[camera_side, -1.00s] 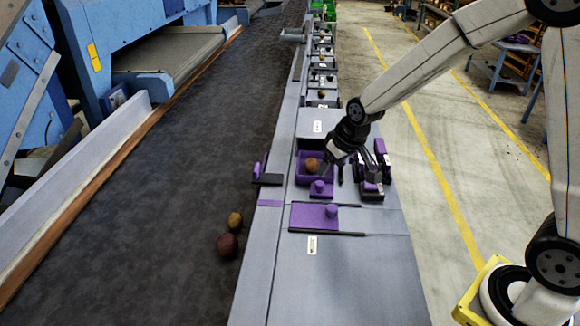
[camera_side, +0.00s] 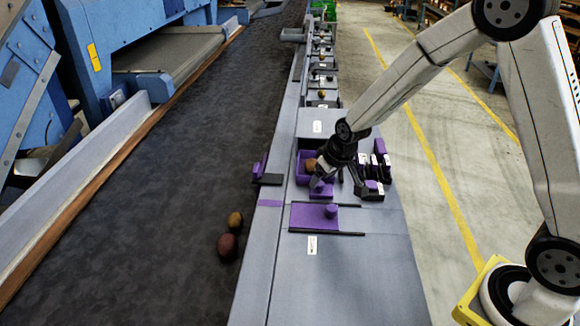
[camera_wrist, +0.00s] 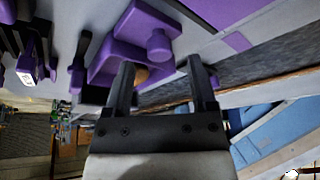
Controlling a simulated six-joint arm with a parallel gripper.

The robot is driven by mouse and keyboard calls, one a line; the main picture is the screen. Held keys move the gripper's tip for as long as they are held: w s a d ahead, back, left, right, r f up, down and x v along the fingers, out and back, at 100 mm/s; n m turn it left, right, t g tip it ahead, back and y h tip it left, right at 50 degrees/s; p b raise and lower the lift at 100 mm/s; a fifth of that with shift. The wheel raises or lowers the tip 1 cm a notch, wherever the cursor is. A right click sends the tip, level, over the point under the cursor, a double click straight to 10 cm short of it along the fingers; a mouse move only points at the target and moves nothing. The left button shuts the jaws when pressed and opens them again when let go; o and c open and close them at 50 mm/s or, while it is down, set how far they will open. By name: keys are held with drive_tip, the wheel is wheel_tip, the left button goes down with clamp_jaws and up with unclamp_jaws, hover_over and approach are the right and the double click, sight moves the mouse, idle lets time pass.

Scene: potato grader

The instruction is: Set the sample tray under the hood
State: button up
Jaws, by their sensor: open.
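The sample tray (camera_side: 300,172) is a purple open box with a brown potato (camera_side: 310,164) in it. It stands on the grey bench, with a round purple knob (camera_side: 319,184) on its front ledge. My gripper (camera_side: 338,182) is open and low beside the knob, partly covering the tray. In the wrist view the open fingers (camera_wrist: 160,62) point towards the knob (camera_wrist: 158,42), which shows between and beyond them; contact cannot be told. The potato (camera_wrist: 141,75) is partly hidden by a finger. I cannot surely tell the hood; a grey labelled box (camera_side: 311,121) stands behind the tray.
A flat purple plate with a knob (camera_side: 312,215) lies in front of the tray. Dark and purple upright pieces (camera_side: 377,165) stand close right of my gripper. The dark belt (camera_side: 150,220), with two loose potatoes, runs along the left. The bench front (camera_side: 330,285) is clear.

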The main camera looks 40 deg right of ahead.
drive_tip(key=shift+x, duration=1.15)
clamp_jaws()
idle(0.8)
